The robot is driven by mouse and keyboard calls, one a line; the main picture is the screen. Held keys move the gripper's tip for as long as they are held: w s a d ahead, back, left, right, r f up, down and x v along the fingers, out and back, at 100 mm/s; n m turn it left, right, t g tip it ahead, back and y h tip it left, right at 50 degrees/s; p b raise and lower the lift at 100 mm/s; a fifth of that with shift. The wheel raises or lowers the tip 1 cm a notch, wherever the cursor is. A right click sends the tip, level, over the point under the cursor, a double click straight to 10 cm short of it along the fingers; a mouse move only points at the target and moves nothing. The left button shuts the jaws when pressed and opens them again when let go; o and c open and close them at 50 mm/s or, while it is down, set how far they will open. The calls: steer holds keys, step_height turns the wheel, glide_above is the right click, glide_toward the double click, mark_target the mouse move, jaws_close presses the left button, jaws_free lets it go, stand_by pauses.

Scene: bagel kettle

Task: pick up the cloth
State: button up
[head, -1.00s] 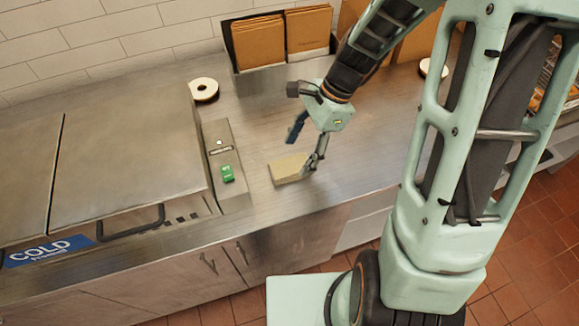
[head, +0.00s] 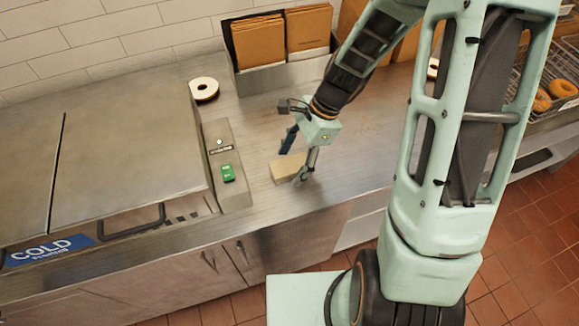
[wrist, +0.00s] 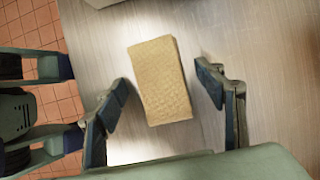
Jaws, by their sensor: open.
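The cloth (head: 285,168) is a tan, folded, block-like rectangle lying on the steel counter near its front edge. In the wrist view the cloth (wrist: 159,80) lies between my two open fingers, with a gap on each side. My gripper (head: 294,165) is open and empty, pointing down at the cloth; it also shows in the wrist view (wrist: 168,92). In the head view one finger partly covers the cloth's right end. I cannot tell the exact height of the fingertips above the counter.
A control box with a green switch (head: 228,173) and a steel lidded unit (head: 130,165) stand left of the cloth. A tape roll (head: 204,89) lies behind. A bin of brown packets (head: 258,42) is at the back. Bagels (head: 562,88) sit in a rack at right. Counter (head: 250,125) around the cloth is clear.

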mark_target(293, 166)
steer(key=shift+f, duration=0.1)
steer(key=shift+c, duration=0.5)
steer(key=c, duration=1.1)
steer(key=shift+r, duration=0.2)
steer(key=shift+c, duration=0.2)
steer(key=shift+r+p, duration=0.6)
steer(key=r+p, duration=0.1)
steer(key=r, duration=0.1)
steer(key=r+p, duration=0.1)
steer(key=p, duration=0.1)
steer(key=shift+s+d+r, duration=0.1)
steer(key=shift+s+r, duration=0.25)
steer(key=s+d+r, duration=0.3)
steer(key=s+r, duration=0.5)
steer(key=s, duration=0.5)
steer(key=shift+d+p, duration=0.2)
steer(key=shift+p, duration=0.1)
steer(key=shift+r, duration=0.1)
